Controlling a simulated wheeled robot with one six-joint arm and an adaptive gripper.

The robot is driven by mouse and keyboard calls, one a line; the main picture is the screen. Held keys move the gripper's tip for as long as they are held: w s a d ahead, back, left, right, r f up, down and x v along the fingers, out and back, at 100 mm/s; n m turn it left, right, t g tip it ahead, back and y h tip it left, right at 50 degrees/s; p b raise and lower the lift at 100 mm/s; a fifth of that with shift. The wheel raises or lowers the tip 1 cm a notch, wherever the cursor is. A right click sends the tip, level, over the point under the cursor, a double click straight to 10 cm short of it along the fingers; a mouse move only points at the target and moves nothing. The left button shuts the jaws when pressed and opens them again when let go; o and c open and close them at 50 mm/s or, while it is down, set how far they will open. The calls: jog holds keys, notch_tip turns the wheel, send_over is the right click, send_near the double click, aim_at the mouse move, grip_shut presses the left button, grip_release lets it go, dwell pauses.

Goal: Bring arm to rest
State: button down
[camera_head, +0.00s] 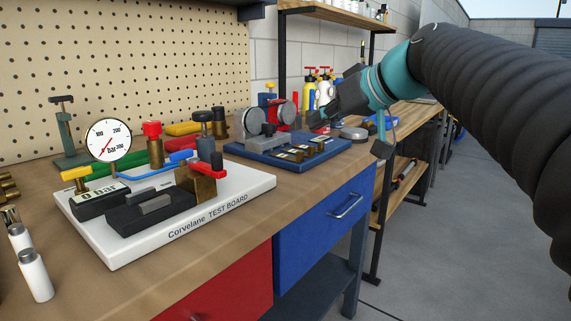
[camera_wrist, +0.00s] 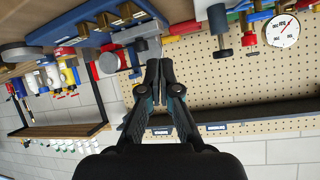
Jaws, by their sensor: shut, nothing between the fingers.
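My gripper (camera_head: 322,119) is at the end of my raised arm, which reaches in from the right in the head view. It appears over or just behind the right end of the blue board (camera_head: 330,146); the exact gap is hard to tell. In the wrist view my gripper (camera_wrist: 160,66) shows its two dark fingers closed together with nothing between them. The wrist picture is upside down, with the bench at the top and the pegboard (camera_wrist: 240,82) behind the fingers.
A white test board (camera_head: 240,190) with a gauge (camera_head: 108,140) and valves stands on the wooden bench (camera_head: 235,222). White tubes (camera_head: 34,275) stand at the front left. Spray bottles (camera_head: 326,90) and a shelf (camera_head: 335,14) are behind. The floor (camera_head: 450,230) at right is clear.

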jog(key=s+d+f+m+g+h, duration=0.1)
jog(key=s+d+f+m+h, duration=0.2)
jog(key=s+f, duration=0.9)
jog(key=s+d+f+m+g+h, duration=0.2)
jog(key=s+d+f+h, duration=0.3)
jog(key=s+f, duration=0.7)
notch_tip(320, 180, down, 8)
jog(key=shift+d+r+m, duration=0.1)
jog(key=shift+d+m, duration=0.5)
jog(key=shift+d, duration=0.1)
jog(key=shift+s, duration=0.1)
